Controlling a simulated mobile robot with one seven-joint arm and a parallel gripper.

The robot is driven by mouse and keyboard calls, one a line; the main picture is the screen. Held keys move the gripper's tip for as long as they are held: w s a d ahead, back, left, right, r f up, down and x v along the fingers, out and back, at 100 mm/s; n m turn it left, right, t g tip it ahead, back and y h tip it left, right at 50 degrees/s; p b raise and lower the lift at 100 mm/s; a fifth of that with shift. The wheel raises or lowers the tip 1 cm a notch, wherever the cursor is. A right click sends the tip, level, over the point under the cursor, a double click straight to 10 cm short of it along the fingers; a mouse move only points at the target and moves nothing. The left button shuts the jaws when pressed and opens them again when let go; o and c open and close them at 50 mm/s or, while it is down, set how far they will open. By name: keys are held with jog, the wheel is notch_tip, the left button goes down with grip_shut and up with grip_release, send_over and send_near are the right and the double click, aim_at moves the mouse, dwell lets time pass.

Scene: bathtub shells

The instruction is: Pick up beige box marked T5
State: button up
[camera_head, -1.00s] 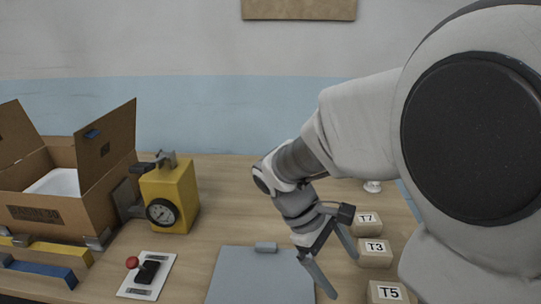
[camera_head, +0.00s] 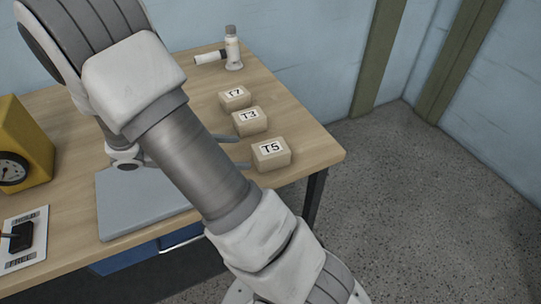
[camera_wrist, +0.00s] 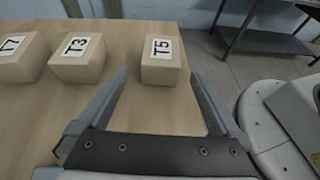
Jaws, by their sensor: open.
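The beige box marked T5 (camera_head: 271,154) sits on the table near its right edge, closest to the front of a row of three boxes. In the wrist view the T5 box (camera_wrist: 161,62) stands ahead of my gripper (camera_wrist: 158,90), roughly between the lines of its two fingers and just beyond the tips. My gripper is open and empty. In the head view my arm hides most of the gripper; grey fingertips (camera_head: 238,152) show left of the T5 box. The T3 box (camera_head: 250,121) and the T7 box (camera_head: 234,97) stand behind T5.
A grey panel (camera_head: 140,205) lies at front left, with a yellow gauge block (camera_head: 22,140) further left. The table's right edge is close to T5, with open floor beyond.

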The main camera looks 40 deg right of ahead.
aim_at(273, 152)
jog(key=b+x, duration=0.2)
jog(key=x, duration=0.9)
jog(key=shift+s+f, duration=0.1)
jog(key=c, duration=1.4)
jog(key=shift+c, duration=0.4)
